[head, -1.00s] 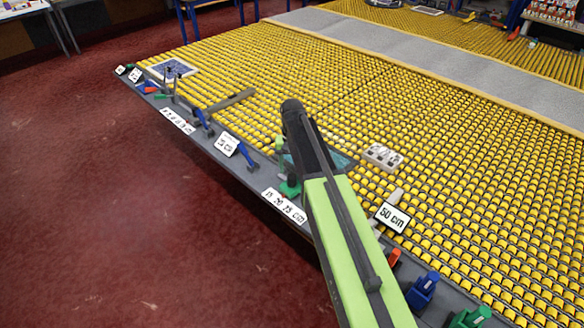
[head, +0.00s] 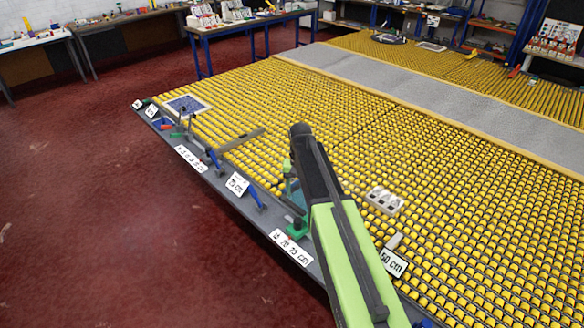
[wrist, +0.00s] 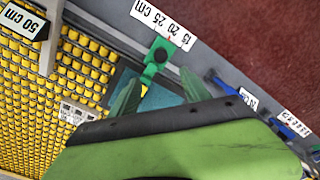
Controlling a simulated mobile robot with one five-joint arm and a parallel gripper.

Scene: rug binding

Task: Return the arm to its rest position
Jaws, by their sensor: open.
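My green and black arm (head: 345,255) reaches out over the near edge of the yellow roller table (head: 440,215). In the wrist view my gripper (wrist: 160,92) shows two green fingers spread apart, with nothing held between them. A green clamp-like piece (wrist: 157,57) on the table's grey edge is just beyond the fingers; it also shows in the head view (head: 298,228). A teal patch (wrist: 165,97) lies behind the fingers. In the head view the fingers are mostly hidden behind my arm.
A grey strip (head: 420,95) crosses the table. Workbenches (head: 250,24) stand at the back. Red floor (head: 110,220) is open on the left.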

